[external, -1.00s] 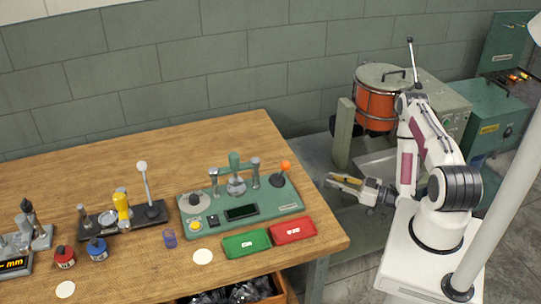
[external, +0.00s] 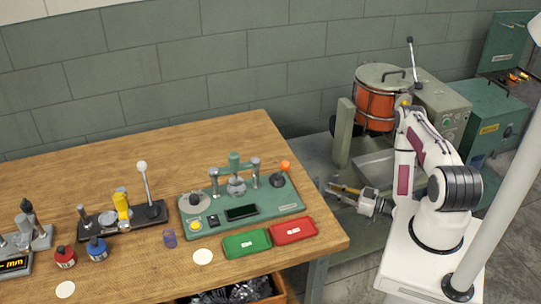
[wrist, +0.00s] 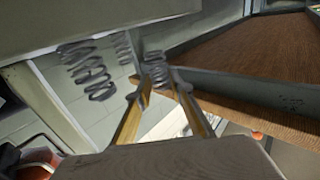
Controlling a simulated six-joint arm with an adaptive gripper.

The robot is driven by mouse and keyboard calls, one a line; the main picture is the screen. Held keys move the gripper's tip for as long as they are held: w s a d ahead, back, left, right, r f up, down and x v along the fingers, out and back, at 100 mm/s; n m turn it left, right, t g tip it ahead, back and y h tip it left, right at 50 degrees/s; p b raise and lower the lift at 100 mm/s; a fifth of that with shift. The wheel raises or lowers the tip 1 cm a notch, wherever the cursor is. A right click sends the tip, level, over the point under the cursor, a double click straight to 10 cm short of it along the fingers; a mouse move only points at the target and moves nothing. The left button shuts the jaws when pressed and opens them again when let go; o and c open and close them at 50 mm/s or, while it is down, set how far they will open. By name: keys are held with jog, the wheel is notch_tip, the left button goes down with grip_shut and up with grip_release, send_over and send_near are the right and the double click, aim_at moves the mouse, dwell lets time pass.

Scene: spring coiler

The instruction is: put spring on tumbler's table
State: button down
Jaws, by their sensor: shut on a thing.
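My gripper (external: 328,188) is at the end of my arm, right of the wooden workbench and low beside the tumbler, near the grey metal tumbler's table (external: 312,158). In the wrist view my gripper (wrist: 157,88) is shut on a coiled metal spring (wrist: 156,70) between its two fingertips. In the external view the spring is too small to make out. In the wrist view another coil (wrist: 85,70) shows to the left on a pale surface, with a fainter coil between them. The tumbler (external: 375,105) is an orange drum with a grey lid, standing behind my gripper.
A grey upright post (external: 343,135) stands close behind my gripper. A grey tray (external: 376,168) lies below the tumbler. The wooden workbench (external: 100,165) holds a green device (external: 240,211), a green tray (external: 247,243) and a red tray (external: 293,231) near its right corner.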

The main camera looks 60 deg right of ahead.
jog(key=shift+f, duration=1.7)
jog(key=shift+f, duration=0.15)
jog(key=c, duration=2.1)
grip_release()
jog(key=shift+r, duration=0.2)
jog(key=shift+s, duration=5.95)
